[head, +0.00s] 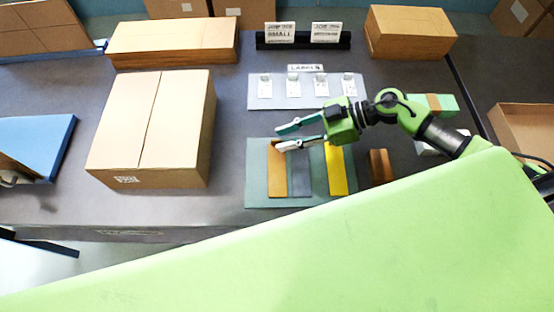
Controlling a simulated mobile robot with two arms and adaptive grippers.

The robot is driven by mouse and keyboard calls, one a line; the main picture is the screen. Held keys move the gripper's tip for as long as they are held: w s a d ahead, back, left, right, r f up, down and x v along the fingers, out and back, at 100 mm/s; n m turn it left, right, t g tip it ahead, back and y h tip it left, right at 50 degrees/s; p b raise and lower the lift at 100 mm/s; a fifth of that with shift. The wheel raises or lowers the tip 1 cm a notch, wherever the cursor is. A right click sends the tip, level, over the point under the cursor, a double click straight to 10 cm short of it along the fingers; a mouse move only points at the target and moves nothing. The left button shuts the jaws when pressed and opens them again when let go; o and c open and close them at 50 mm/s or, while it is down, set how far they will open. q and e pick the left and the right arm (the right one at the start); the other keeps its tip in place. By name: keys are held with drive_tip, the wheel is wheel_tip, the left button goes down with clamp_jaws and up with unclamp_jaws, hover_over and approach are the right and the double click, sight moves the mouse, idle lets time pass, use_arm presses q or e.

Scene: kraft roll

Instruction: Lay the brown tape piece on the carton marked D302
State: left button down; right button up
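The brown tape piece (277,178) lies flat on a green-grey mat (256,188), left of a grey strip (301,182) and a yellow strip (336,170). My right gripper (281,138) is open, its fingers pointing left near the far end of the brown piece. Nothing shows between the fingers; I cannot tell their height above the mat or whether they touch the piece. A large closed carton (180,128) stands to the left, with a small white label low on its front that is too small to read.
A label board (285,98) with several white tags lies behind the mat. A small brown block (380,166) stands right of it. Flat cardboard (175,38) and another box (410,28) are at the back. My green arm covers the foreground.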

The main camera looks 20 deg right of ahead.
drive_tip(key=shift+x, duration=0.9)
drive_tip(key=shift+c, duration=0.4)
clamp_jaws()
